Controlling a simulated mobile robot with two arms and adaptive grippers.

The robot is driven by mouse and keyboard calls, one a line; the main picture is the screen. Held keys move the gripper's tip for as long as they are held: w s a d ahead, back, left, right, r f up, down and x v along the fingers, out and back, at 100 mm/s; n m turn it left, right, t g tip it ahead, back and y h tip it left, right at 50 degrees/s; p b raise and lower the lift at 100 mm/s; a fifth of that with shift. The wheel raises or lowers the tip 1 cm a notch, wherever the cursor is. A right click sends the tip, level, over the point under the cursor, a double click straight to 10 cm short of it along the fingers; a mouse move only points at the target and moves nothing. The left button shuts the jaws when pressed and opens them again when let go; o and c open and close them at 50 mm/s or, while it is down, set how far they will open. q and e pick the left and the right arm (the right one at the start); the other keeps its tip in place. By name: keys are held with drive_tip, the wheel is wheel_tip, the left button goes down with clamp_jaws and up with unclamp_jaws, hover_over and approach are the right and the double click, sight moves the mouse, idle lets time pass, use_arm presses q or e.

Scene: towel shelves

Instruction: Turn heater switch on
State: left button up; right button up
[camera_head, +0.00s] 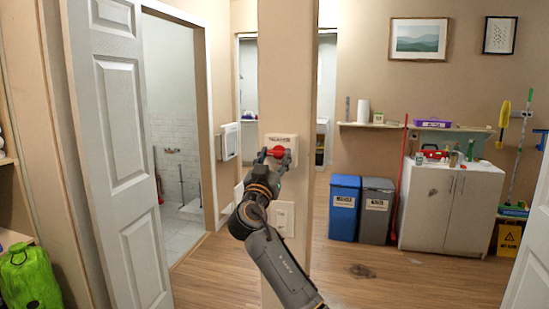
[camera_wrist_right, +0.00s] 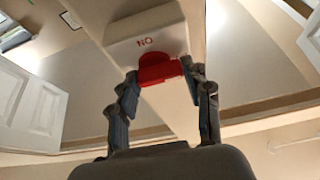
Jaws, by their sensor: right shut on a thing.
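The heater switch is a white box (camera_head: 286,139) with small dark lettering, mounted on the beige pillar. Its red knob (camera_head: 276,151) sits on the box's lower front. In the right wrist view the white box (camera_wrist_right: 140,32) carries red letters that appear upside down as "ON", beside the red knob (camera_wrist_right: 158,70). My right gripper (camera_head: 272,156) reaches up from below, and its two fingers (camera_wrist_right: 160,75) stand on either side of the knob, shut on it. The knob is partly covered by the fingers in the head view. My left gripper is not in view.
The pillar (camera_head: 287,80) stands directly in front, with a white switch plate (camera_head: 282,218) lower down. An open white door (camera_head: 115,130) is at left. Blue (camera_head: 344,207) and grey (camera_head: 376,210) bins and a white cabinet (camera_head: 448,210) stand at right.

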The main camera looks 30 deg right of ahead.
drive_tip(key=shift+n, duration=0.3)
drive_tip(key=shift+n+t+y, duration=0.5)
drive_tip(key=shift+n+y, duration=0.1)
drive_tip(key=shift+n, duration=0.6)
drive_tip(key=n+p, duration=0.1)
drive_tip(key=n, duration=0.1)
drive_tip(key=n+t+y+p, duration=0.1)
drive_tip(key=shift+s+d+r+n+y, duration=0.1)
drive_tip(key=shift+r+n+y, duration=0.05)
drive_tip(key=shift+n+y, duration=0.2)
drive_tip(key=n+y+p, duration=0.1)
drive_tip(key=n+p, duration=0.3)
drive_tip(key=p, duration=0.1)
drive_tip(key=n+y+p, duration=0.2)
drive_tip(key=n+p, duration=0.2)
drive_tip(key=p, duration=0.1)
drive_tip(key=n+y+p, duration=0.2)
drive_tip(key=n+p, duration=0.3)
drive_tip(key=shift+s+d+r, duration=0.15)
drive_tip(key=shift+s+d, duration=0.05)
drive_tip(key=shift+f+n+g+y+p, duration=0.2)
drive_tip(key=shift+n+g+y+p, duration=0.25)
drive_tip(key=shift+n+p, duration=0.8)
drive_tip(key=o, duration=1.2)
drive_tip(key=shift+f, duration=0.1)
drive_tip(key=shift+c, duration=0.2)
